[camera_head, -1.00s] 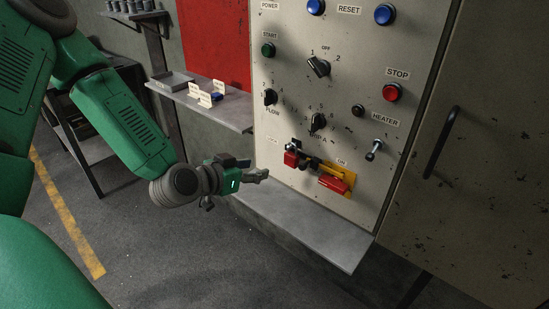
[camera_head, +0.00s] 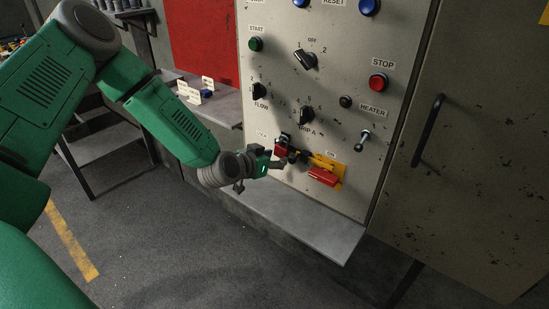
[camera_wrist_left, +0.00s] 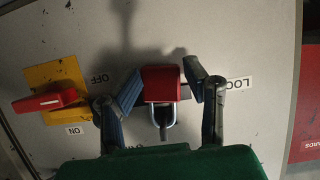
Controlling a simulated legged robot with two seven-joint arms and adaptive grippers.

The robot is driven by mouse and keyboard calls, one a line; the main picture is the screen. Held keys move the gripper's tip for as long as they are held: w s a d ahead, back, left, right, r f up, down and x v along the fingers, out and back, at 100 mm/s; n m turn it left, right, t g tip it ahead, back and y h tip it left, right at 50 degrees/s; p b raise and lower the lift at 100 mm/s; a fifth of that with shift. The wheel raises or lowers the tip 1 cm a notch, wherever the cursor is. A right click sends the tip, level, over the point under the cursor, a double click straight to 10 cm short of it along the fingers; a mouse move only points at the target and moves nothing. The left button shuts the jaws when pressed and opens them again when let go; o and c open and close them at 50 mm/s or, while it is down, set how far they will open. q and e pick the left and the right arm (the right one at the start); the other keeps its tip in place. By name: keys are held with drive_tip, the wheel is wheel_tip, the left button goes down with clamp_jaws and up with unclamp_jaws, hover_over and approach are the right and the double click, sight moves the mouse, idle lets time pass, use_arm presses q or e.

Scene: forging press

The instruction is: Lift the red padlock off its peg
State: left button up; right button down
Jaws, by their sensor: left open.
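The red padlock (camera_head: 281,149) hangs by its metal shackle on a peg on the grey control panel, near the panel's lower edge. In the left wrist view the padlock (camera_wrist_left: 161,84) lies between the two fingers of my left gripper (camera_wrist_left: 165,85), with a gap on each side. The shackle and the dark peg show just below its body in that view. My left gripper (camera_head: 277,161) is open, close to the padlock in the head view, and partly covers it. My right gripper is not in view.
A red-handled switch on a yellow plate (camera_head: 342,172) sits right of the padlock. Knobs and buttons, such as the red stop button (camera_head: 378,83), fill the panel above. A metal ledge (camera_head: 320,233) juts out below. A cabinet door with a black handle (camera_head: 428,130) is at right.

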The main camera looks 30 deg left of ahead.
use_arm(q)
drive_tip(key=shift+w+d+r, duration=0.1)
drive_tip(key=shift+d+r, duration=0.2)
drive_tip(key=shift+d, duration=0.25)
drive_tip(key=c, duration=0.8)
drive_tip(key=shift+a, duration=0.35)
drive_tip(key=shift+c, duration=0.5)
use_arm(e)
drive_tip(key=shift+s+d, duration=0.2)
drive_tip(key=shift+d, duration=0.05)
